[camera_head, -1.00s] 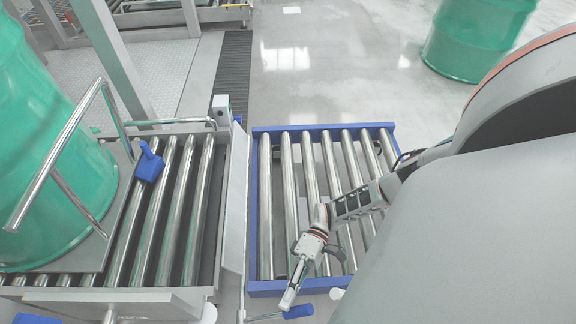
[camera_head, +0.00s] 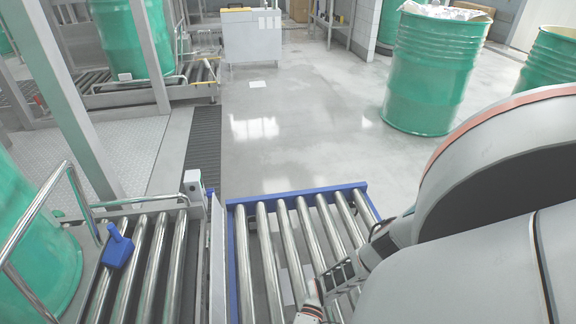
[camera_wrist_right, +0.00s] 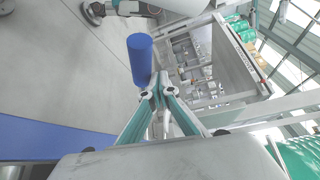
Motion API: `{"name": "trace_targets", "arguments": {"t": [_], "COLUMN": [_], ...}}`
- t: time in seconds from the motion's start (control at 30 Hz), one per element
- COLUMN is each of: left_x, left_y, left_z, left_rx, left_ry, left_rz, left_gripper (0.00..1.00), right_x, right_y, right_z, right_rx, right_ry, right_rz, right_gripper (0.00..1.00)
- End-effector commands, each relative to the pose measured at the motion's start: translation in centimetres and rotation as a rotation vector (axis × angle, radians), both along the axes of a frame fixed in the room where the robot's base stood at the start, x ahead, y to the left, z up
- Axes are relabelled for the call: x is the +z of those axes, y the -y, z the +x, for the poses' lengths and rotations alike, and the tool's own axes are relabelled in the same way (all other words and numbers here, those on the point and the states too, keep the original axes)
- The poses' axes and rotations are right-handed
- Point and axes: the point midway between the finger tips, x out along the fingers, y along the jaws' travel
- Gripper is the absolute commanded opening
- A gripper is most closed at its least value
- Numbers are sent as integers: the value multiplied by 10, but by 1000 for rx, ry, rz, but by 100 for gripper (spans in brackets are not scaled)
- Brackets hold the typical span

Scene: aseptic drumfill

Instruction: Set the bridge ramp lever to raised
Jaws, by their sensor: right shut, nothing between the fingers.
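A blue cylindrical handle (camera_wrist_right: 140,60), apparently the grip of the ramp lever, is in the right wrist view just beyond the fingertips. My right gripper (camera_wrist_right: 157,92) is shut and empty; its tips are close to the handle's near end, and I cannot tell whether they touch. In the head view the lever and my right fingers are below the lower edge; only my right wrist shows at the bottom. The pale bridge ramp plate (camera_head: 217,262) stands steeply upright between the two roller conveyors. My left gripper is not in view.
A blue-framed roller conveyor (camera_head: 240,262) lies right of the plate. The left conveyor has a blue pedal-like part (camera_head: 117,248) and a green drum (camera_head: 40,255) behind a rail. Another green drum (camera_head: 430,75) stands on the floor beyond.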

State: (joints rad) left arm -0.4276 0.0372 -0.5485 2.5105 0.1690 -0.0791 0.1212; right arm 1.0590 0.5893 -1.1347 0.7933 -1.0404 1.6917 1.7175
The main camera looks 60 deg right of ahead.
Motion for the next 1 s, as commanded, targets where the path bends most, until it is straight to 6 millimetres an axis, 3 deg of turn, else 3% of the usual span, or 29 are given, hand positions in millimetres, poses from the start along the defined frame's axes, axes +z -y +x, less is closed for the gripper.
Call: {"name": "trace_targets", "arguments": {"t": [0.27, 0.8, 1.0], "left_x": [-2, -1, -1], "left_y": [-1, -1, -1], "left_z": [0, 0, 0], "left_rx": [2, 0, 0], "left_ry": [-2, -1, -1], "left_rz": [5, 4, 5], "left_gripper": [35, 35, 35], "right_x": [-1, 8, 8], "right_y": [7, 98, 108], "right_z": [-1, 15, 13], "right_rx": [2, -1, 5], "right_ry": [-3, 0, -3], "right_rz": [-3, -5, 1], "right_gripper": [0, 0, 0]}}
